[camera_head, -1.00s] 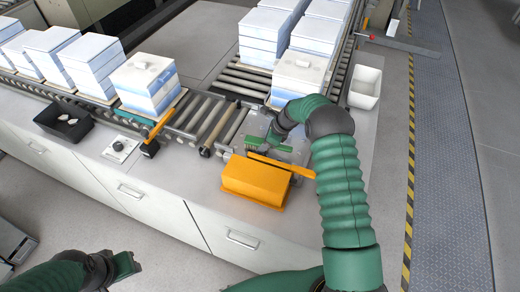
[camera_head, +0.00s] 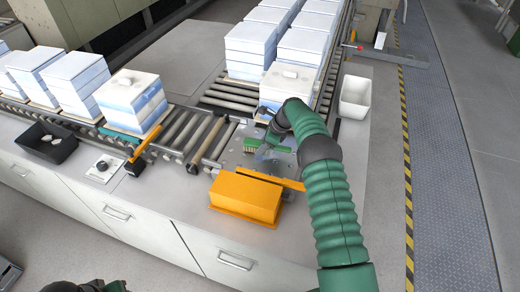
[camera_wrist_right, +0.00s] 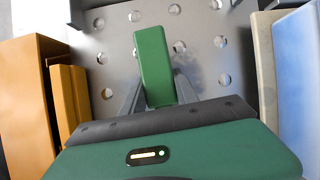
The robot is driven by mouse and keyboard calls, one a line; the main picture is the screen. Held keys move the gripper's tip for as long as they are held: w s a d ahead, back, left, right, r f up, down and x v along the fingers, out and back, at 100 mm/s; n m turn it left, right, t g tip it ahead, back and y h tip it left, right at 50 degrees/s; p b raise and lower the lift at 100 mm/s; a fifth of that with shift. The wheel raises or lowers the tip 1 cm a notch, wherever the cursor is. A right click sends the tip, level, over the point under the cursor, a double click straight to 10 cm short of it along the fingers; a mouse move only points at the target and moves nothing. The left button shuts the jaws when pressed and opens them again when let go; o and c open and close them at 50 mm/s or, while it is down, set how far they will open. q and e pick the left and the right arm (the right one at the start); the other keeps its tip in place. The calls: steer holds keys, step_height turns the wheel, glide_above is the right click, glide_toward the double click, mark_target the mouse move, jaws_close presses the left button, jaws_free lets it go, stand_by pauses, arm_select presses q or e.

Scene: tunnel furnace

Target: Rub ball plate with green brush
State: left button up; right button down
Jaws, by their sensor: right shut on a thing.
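The ball plate (camera_head: 232,158) is a grey metal plate at the end of the roller conveyor. In the right wrist view the plate (camera_wrist_right: 205,62) shows rows of round spots. My right gripper (camera_head: 268,150) is over the plate and shut on the green brush (camera_wrist_right: 153,62), whose green back faces the wrist camera. The bristles are hidden there, so I cannot tell whether they touch the plate. In the head view the gripper and arm partly cover the brush. Only a small dark and green bit of my left arm (camera_head: 85,287) shows at the bottom edge, with its jaws out of view.
An orange box (camera_head: 245,197) with an orange bar stands in front of the plate. White-blue block stacks (camera_head: 290,82) stand on the conveyor behind. A white bin (camera_head: 355,97) is at the right, a black tray (camera_head: 46,143) at the left. Free counter lies right of my arm.

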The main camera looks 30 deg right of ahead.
steer(key=shift+d+r, duration=0.15)
steer(key=shift+r+p, duration=0.35)
steer(key=r+p, duration=0.2)
steer(key=r, duration=0.1)
steer(key=a+r+p, duration=0.1)
steer(key=r, duration=0.1)
steer(key=shift+r, duration=0.15)
steer(key=shift+d, duration=0.15)
steer(key=shift+d, duration=0.2)
steer(key=shift+r+p, duration=0.25)
steer(key=shift+p, duration=0.3)
step_height(320, 180, up, 2)
steer(key=shift+a+r+p, duration=0.1)
steer(key=shift+r+p, duration=0.15)
steer(key=shift+p, duration=0.7)
steer(key=shift+a, duration=0.1)
